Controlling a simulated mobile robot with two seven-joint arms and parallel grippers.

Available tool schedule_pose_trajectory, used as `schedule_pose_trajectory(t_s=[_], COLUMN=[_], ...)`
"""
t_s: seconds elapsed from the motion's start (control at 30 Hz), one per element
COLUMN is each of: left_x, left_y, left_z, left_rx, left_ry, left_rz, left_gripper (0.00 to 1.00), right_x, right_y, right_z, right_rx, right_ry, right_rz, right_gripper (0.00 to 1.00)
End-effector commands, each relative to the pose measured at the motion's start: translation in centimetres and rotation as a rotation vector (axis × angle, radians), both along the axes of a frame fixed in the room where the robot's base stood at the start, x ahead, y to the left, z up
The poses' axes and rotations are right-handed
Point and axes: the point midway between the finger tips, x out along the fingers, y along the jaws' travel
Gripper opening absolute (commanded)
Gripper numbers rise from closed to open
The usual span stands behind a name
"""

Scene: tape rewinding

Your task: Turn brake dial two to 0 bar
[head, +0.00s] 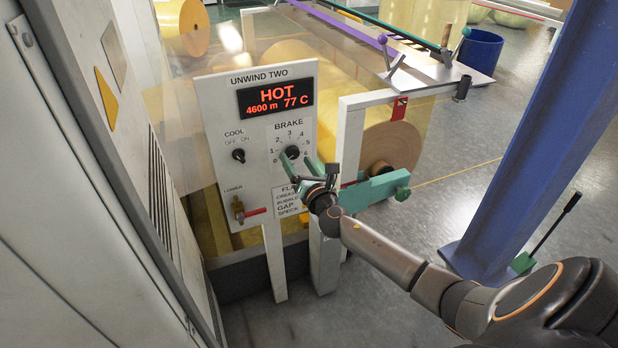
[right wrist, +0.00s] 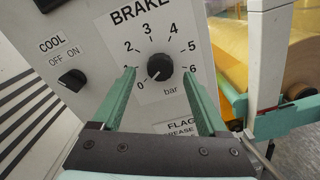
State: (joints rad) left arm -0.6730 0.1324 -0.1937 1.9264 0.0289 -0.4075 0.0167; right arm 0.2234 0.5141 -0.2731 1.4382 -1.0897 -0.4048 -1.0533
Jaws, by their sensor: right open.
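The brake dial (head: 292,152) is a round black knob on the white UNWIND TWO panel (head: 222,122), with a printed scale from 0 to 6 bar. In the right wrist view the dial (right wrist: 159,67) shows a pale mark on its lower left, towards the 0. My right gripper (head: 303,168) is open just in front of the panel, below the dial. In the right wrist view its two green fingers (right wrist: 159,72) stand either side of the dial, with gaps on both sides. My left gripper is not in view.
The COOL switch (head: 239,155) is left of the dial, and the LOWER valve with a red handle (head: 256,212) is below it. A red display (head: 275,98) reads HOT, 4600 m, 77 C. A green bracket (head: 375,192) and a yellow roll (head: 397,143) are at the right.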

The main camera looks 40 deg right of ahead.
Motion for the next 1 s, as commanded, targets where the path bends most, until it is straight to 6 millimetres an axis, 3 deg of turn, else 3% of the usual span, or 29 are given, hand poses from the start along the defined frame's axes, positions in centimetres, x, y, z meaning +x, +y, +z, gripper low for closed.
schedule_pose_trajectory(t_s=[0.3,0.5,0.7,1.0], left_x=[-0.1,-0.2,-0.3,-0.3], left_y=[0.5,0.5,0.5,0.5], left_z=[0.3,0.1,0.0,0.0], left_rx=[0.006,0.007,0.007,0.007], left_ry=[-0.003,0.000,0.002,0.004], left_rz=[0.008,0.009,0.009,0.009], left_gripper=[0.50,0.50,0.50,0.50], right_x=[-6.0,-8.8,-10.1,-10.2], right_y=[1.4,2.0,2.3,2.3], right_z=[-0.1,0.0,0.1,0.1], right_rx=[0.000,-0.003,-0.002,-0.002], right_ry=[0.003,0.002,0.000,-0.001], right_rz=[0.001,0.000,-0.001,-0.002], right_gripper=[0.77,0.77,0.77,0.77])
